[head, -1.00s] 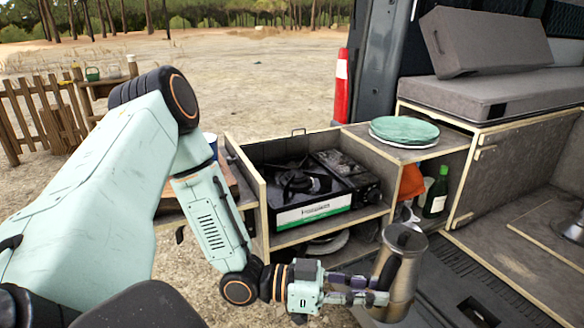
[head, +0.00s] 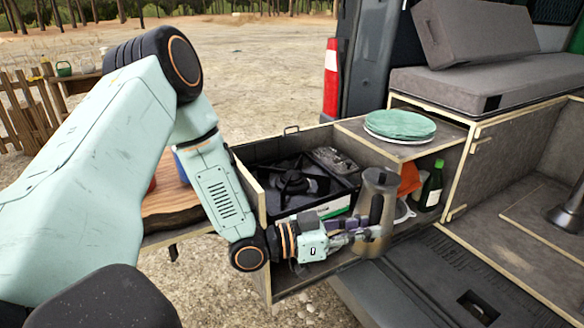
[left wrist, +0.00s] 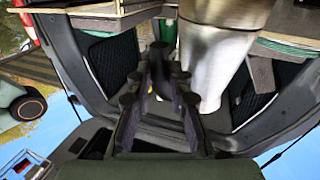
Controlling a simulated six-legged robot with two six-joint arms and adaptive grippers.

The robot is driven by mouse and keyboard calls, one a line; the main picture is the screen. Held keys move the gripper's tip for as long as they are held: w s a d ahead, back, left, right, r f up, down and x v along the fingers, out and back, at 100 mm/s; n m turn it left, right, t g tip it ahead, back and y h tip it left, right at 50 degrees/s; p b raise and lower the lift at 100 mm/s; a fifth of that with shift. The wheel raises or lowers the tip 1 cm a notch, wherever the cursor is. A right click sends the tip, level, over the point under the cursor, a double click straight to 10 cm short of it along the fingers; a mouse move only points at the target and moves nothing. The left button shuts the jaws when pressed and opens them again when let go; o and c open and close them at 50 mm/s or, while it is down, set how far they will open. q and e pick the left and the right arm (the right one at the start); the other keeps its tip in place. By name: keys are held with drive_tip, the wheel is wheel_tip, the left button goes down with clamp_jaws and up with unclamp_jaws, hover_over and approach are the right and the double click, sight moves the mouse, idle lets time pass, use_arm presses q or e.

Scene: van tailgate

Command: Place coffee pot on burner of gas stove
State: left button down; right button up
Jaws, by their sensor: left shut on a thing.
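The metal coffee pot (head: 377,208) is upright in the head view, in front of the open kitchen drawer. In the left wrist view the pot (left wrist: 215,50) fills the upper middle, close to the fingers (left wrist: 160,85). The gas stove (head: 320,200) sits in the drawer, behind and left of the pot. Its dark burner (head: 295,182) shows, while my gripper and the pot cover part of the stove's front. My right gripper is not in view.
A shelf with green plates (head: 400,125) stands right of the stove. Below it are a green bottle (head: 432,187) and an orange item (head: 409,178). The drawer's wooden wall (head: 250,190) rises left of the stove. A wooden board (head: 172,205) lies further left.

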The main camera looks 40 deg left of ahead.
sight(372, 198)
use_arm(q)
drive_tip(key=w+r, duration=0.1)
drive_tip(key=w+a+r+n+t+y, duration=0.1)
drive_tip(key=w+r+y, duration=0.1)
drive_tip(key=w, duration=0.1)
drive_tip(key=shift+a+r+n+t+p, duration=0.3)
drive_tip(key=shift+a+r+t+p, duration=0.05)
drive_tip(key=shift+t+p, duration=0.05)
drive_tip(key=w+a+r+y, duration=0.1)
drive_tip(key=w+a+n+t+y, duration=0.1)
drive_tip(key=w, duration=0.1)
drive_tip(key=w+a+r+n+y, duration=0.1)
drive_tip(key=a, duration=0.1)
drive_tip(key=shift+w+r+t+y+p, duration=0.15)
drive_tip(key=shift+r+t+y+p, duration=0.15)
drive_tip(key=shift+r+p, duration=0.05)
drive_tip(key=w+a+r+n+g+y+p, duration=0.1)
drive_tip(key=w+a+r+n+y+p, duration=0.25)
drive_tip(key=a+r+n+y, duration=0.85)
wheel_tip(372, 198, down, 10)
drive_tip(key=a+m+y+b, duration=0.1)
drive_tip(key=y+b, duration=0.1)
drive_tip(key=y, duration=0.1)
drive_tip(key=shift+w+a+f+m, duration=0.2)
drive_tip(key=shift+w+a+m, duration=0.05)
drive_tip(key=shift+a+m, duration=0.1)
drive_tip(key=shift+s+f, duration=0.1)
drive_tip(key=shift+f, duration=0.05)
